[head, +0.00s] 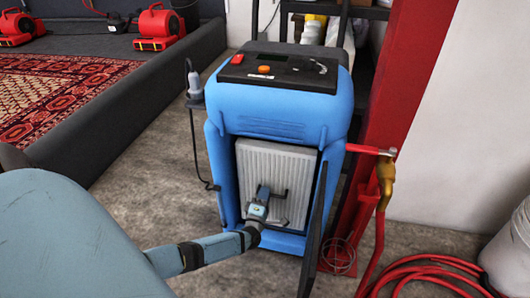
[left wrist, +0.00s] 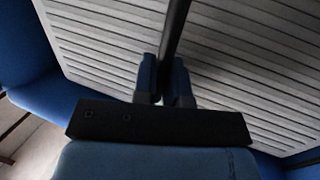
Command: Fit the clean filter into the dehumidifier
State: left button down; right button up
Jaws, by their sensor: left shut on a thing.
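The blue dehumidifier (head: 282,98) stands upright on the floor in the middle of the head view. The pale grey, ribbed filter (head: 265,165) is at its front opening; I cannot tell whether it sits fully flush. My left gripper (head: 263,192) is in front of the filter, shut on its black handle. In the left wrist view the fingers of my left gripper (left wrist: 165,82) close around the dark handle bar (left wrist: 176,25), with the filter slats (left wrist: 100,50) behind. A dark door panel (head: 315,235) stands open at the right of the opening. My right gripper is not in view.
A red post (head: 405,80) and a red hose (head: 430,265) with a brass-coloured nozzle are close on the right. A grey ledge (head: 130,105) with a patterned rug (head: 50,95) and red blowers (head: 160,25) lies left. Bare floor (head: 165,165) lies between.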

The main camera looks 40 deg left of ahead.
pick_arm(q)
jog(key=shift+f, duration=0.7)
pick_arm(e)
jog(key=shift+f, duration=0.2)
pick_arm(q)
jog(key=c, duration=1.1)
grip_release()
jog(key=p+v, duration=0.3)
jog(key=v, duration=1)
jog(key=shift+s+d, duration=0.25)
jog(key=shift+s, duration=0.05)
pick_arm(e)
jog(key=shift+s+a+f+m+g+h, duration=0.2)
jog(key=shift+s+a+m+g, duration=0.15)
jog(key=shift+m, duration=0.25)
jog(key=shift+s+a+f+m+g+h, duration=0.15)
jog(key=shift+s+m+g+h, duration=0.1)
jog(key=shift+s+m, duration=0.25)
pick_arm(q)
jog(key=shift+f, duration=0.15)
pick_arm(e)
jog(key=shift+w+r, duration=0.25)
